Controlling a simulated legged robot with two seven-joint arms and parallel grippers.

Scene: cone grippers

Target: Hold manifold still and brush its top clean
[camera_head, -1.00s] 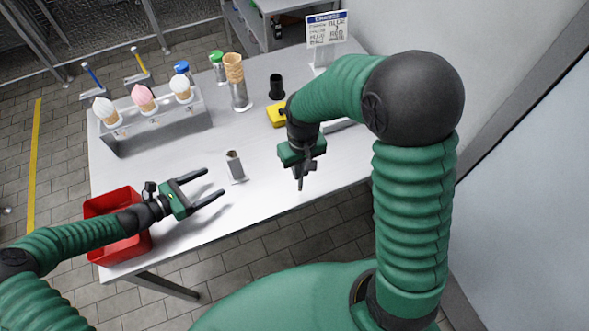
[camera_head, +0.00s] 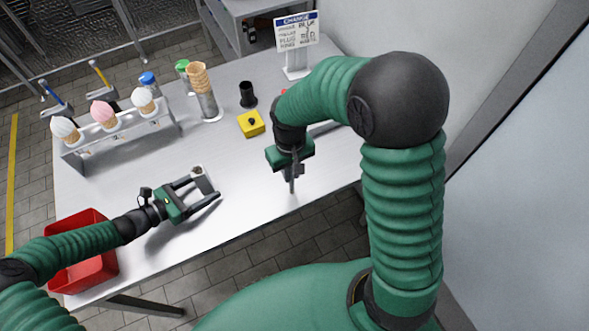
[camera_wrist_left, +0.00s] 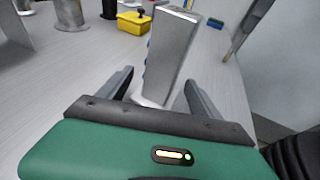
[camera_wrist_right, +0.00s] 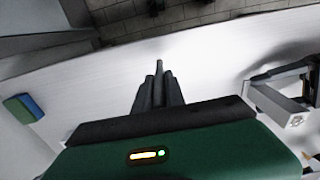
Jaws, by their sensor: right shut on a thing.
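The manifold appears to be the small upright grey metal block (camera_head: 203,180) near the middle of the table. It also shows in the left wrist view (camera_wrist_left: 172,52). My left gripper (camera_head: 205,187) is open, with a finger on either side of the block and gaps still visible in the left wrist view (camera_wrist_left: 160,92). My right gripper (camera_head: 292,172) points down to the right of the block, apart from it. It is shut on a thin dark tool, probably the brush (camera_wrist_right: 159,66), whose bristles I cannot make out.
A rack (camera_head: 120,140) with three cone-shaped items stands at the left. A cone stack in a metal holder (camera_head: 207,103), a black cup (camera_head: 248,95) and a yellow box (camera_head: 251,124) stand behind. A red bin (camera_head: 82,268) is front left; a sign (camera_head: 296,35) stands at the back.

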